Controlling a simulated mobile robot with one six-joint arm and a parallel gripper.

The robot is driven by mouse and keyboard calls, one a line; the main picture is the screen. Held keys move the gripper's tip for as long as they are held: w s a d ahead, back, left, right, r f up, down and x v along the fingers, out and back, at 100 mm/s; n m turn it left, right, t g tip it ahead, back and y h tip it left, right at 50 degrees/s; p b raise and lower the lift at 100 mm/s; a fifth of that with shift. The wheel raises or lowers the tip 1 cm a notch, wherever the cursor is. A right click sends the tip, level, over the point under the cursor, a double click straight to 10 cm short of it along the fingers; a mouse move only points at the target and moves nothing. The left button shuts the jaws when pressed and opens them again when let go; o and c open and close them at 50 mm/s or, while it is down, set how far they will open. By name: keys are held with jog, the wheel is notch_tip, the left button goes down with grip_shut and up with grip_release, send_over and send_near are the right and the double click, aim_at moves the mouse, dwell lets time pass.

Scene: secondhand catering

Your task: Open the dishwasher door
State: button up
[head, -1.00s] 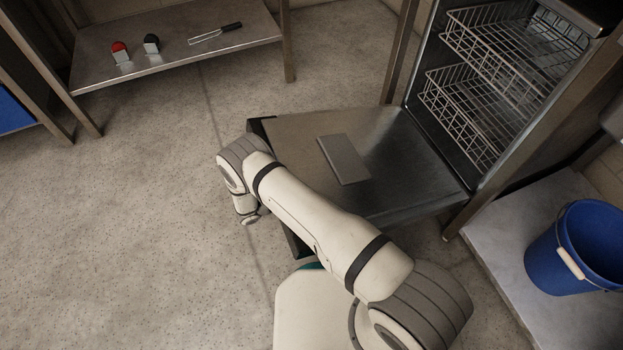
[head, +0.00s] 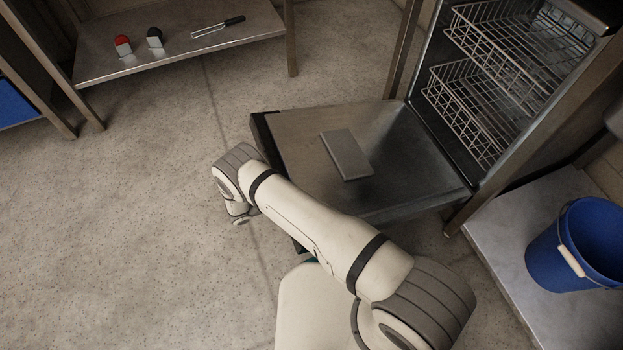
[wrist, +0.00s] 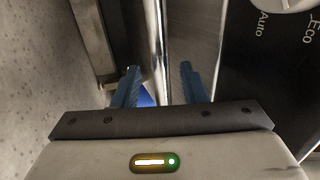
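The dishwasher door (head: 295,145) is swung down and lies about flat in front of the machine, with the racks (head: 500,80) exposed. A flat grey rectangular panel (head: 347,156) is on its inner face. My arm reaches along the door's near side, its wrist beyond the front edge; my gripper is hidden in the head view. In the wrist view my gripper (wrist: 158,88) is open, its two blue fingers apart. A shiny metal bar (wrist: 162,45), apparently the door handle, runs between the fingers in the picture, with gaps beside it; I cannot tell its depth. A dark control panel (wrist: 275,70) reads "Auto" and "Eco".
A low metal shelf (head: 180,50) at the upper left holds a red-topped item, a black-topped item and a dark-handled utensil. A blue bucket (head: 560,260) stands on a light slab at right. The floor (head: 110,220) at left is clear.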

jog(key=shift+v, duration=1.95)
jog(key=shift+f, duration=0.1)
